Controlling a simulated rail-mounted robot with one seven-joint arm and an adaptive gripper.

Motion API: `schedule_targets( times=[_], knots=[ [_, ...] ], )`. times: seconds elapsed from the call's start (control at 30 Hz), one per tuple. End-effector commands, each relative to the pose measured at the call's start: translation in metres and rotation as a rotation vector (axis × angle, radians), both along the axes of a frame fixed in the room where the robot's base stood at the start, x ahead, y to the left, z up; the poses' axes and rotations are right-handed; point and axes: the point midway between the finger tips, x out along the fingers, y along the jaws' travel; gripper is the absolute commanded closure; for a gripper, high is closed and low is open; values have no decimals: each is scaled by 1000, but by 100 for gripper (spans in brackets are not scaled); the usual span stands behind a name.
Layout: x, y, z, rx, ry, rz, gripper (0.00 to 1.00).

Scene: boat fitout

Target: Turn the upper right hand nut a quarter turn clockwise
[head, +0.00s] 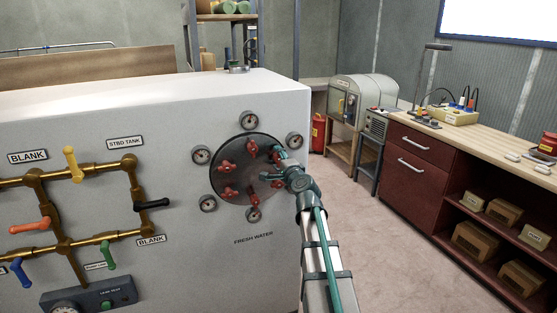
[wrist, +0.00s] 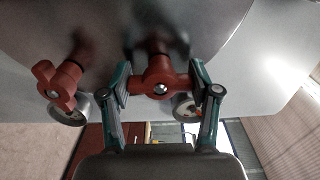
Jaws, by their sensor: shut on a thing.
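A round dark cover plate (head: 240,178) labelled FRESH WATER sits on the white panel, ringed by several red wing nuts. My gripper (head: 276,163) reaches the plate's right side and partly hides the upper right nut there. In the wrist view my gripper (wrist: 161,85) is shut on a red wing nut (wrist: 160,80), a green-edged finger at each end of its wings. The wings lie nearly level in that view. A second red wing nut (wrist: 58,84) stands free to the left of the fingers, and is tilted.
Small round gauges (head: 294,140) surround the plate close to my gripper; one gauge (wrist: 186,107) shows behind the right finger. Brass pipes with coloured levers (head: 72,164) are at left. A workbench (head: 480,133) stands at right, with open floor between.

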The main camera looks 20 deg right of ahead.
Motion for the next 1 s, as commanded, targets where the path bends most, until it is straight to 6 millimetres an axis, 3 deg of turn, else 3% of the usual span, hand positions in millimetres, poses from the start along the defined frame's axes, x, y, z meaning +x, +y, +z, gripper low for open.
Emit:
schedule_targets(
  times=[0.1, 0.13, 0.27, 0.67, 0.87, 1.0],
  knots=[
    [0, 0, 0, 0, -1, -1, 73],
    [0, 0, 0, -1, -1, -1, 34],
    [0, 0, 0, -1, 0, -1, 12],
    [-2, 0, 0, -1, 0, 0, 12],
    [-20, 2, 0, -1, -1, -1, 12],
    [-43, 4, 0, -1, -1, -1, 12]
  ],
)
